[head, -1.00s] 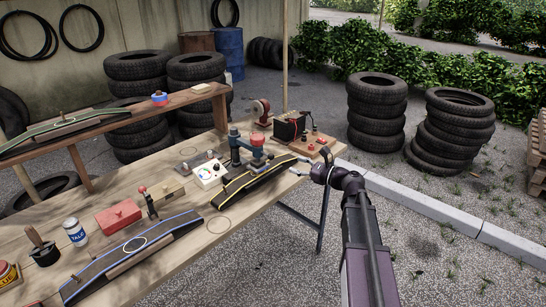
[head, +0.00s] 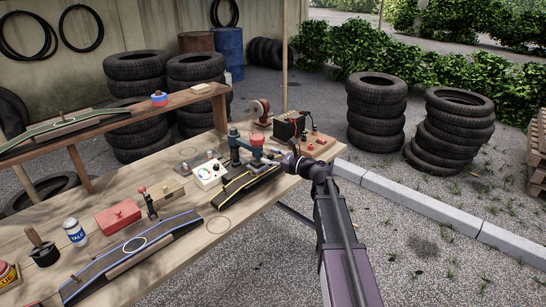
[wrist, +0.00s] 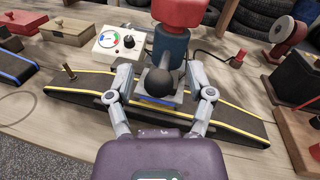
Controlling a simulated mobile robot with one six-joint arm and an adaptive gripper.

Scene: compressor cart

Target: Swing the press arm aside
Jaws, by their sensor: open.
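In the wrist view the red top (wrist: 180,12) and blue body (wrist: 173,48) are straight ahead. A black ball knob (wrist: 160,82) on the press arm points toward me. My gripper (wrist: 159,76) is open, with one finger on each side of the knob; I cannot tell whether either finger touches it. In the head view my gripper (head: 274,155) is beside the press head, its fingers small and partly hidden.
A white control box with a dial (head: 209,174) stands left of the press. A blue-edged belt strip (head: 131,250) lies at the front of the bench.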

